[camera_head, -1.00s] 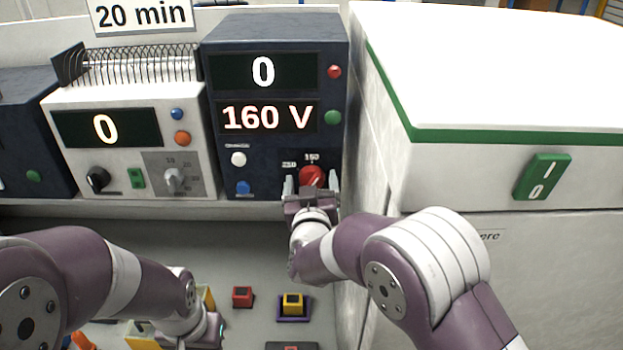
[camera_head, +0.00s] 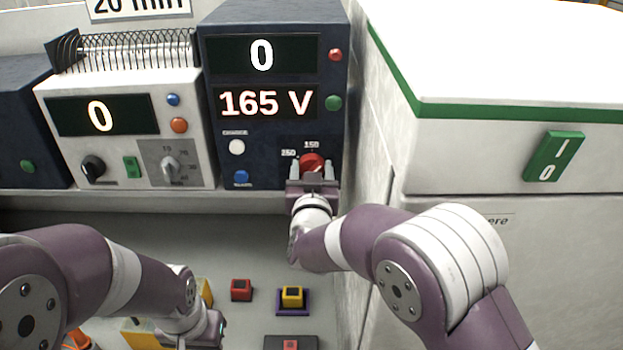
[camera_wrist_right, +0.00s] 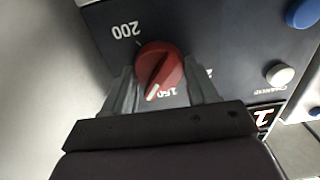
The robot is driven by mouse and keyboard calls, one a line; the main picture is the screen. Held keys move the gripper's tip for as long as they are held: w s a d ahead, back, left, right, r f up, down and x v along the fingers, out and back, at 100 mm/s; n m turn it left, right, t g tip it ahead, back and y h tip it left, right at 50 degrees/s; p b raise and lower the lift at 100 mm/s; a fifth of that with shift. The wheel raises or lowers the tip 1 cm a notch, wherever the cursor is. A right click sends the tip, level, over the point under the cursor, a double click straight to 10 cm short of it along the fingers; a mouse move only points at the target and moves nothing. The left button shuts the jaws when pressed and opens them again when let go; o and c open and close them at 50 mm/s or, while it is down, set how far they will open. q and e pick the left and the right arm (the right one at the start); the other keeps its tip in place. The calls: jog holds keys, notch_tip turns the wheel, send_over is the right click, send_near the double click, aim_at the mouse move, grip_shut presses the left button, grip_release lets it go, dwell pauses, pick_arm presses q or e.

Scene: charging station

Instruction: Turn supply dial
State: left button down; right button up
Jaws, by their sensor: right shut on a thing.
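The red supply dial (camera_head: 312,162) sits low on the right of the dark blue supply unit (camera_head: 215,140). The unit's upper display (camera_head: 262,55) reads 0 and its lower display (camera_head: 265,102) reads 165 V. My right gripper (camera_head: 313,172) is shut on the dial, one finger on each side. In the right wrist view the dial (camera_wrist_right: 159,68) lies between the fingers, its white mark near the 150 label, with 200 at the upper left. My left gripper (camera_head: 207,330) is low over the bench; its fingers are too unclear to judge.
A white unit (camera_head: 125,80) with its own knob (camera_head: 171,167) stands left of the supply. A white cabinet with a green switch (camera_head: 553,157) stands to the right. A red block (camera_head: 241,290) and a yellow block (camera_head: 292,297) are on the bench.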

jog(key=m+b, duration=0.2)
jog(key=b, duration=0.1)
jog(key=shift+f+m, duration=0.2)
jog(key=shift+m, duration=0.1)
jog(key=shift+r+m+b, duration=0.15)
jog(key=shift+m+b, duration=0.4)
jog(key=shift+m, duration=0.05)
jog(key=o, duration=1.1)
jog(key=shift+c, duration=0.2)
jog(key=shift+s+r, duration=0.1)
jog(key=s+b, duration=0.2)
jog(key=s, duration=1)
jog(key=shift+s, duration=0.35)
